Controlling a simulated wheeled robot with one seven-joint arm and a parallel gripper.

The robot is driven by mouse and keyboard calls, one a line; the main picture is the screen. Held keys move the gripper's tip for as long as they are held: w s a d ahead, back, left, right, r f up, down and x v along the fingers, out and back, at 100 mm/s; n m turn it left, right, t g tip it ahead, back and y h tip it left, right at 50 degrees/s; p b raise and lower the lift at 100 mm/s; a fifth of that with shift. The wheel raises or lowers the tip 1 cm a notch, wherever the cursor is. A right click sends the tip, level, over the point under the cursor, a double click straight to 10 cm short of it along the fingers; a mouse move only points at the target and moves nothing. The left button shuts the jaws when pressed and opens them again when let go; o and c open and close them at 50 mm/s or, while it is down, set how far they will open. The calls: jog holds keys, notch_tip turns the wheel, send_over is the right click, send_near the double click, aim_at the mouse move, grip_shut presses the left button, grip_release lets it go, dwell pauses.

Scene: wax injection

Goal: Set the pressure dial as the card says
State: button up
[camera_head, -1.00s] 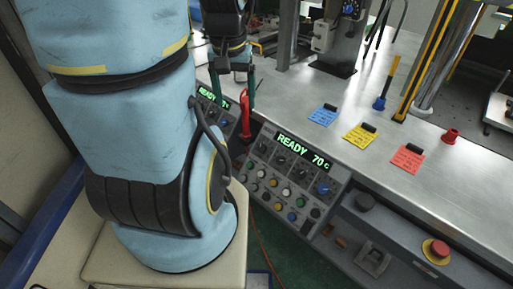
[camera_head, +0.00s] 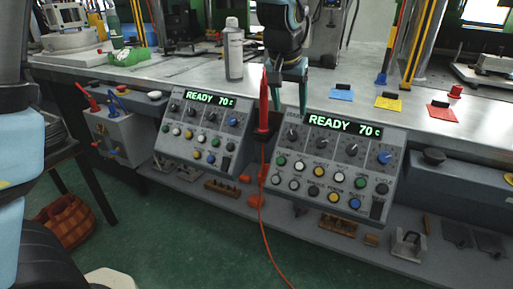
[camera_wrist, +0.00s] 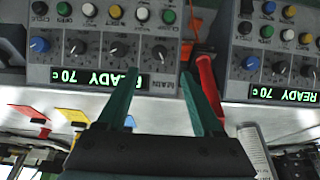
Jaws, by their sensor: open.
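The right control panel (camera_head: 335,165) shows a lit READY 70 c display and a row of dials, several black and one blue (camera_head: 384,157). It also shows upside down in the wrist view (camera_wrist: 140,33), with a black dial (camera_wrist: 158,52) at the MAIN label. My gripper (camera_head: 288,98) is open and empty above this panel's left end. In the wrist view its green fingers (camera_wrist: 159,76) point toward the MAIN dial, apart from it. The blue card (camera_head: 340,93), yellow card (camera_head: 387,102) and red card (camera_head: 442,111) lie on the bench, writing unreadable. I cannot tell which dial sets pressure.
A red-handled tool (camera_head: 263,100) with an orange cord stands close beside my gripper. A second similar panel (camera_head: 195,145) is at left. A spray can (camera_head: 233,50) stands on the metal bench. A black knob (camera_head: 434,156) is right of the panel.

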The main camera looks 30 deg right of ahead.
aim_at(292, 135)
jog(key=x, duration=1.1)
jog(key=shift+c, duration=0.3)
jog(key=shift+r, duration=0.1)
grip_shut()
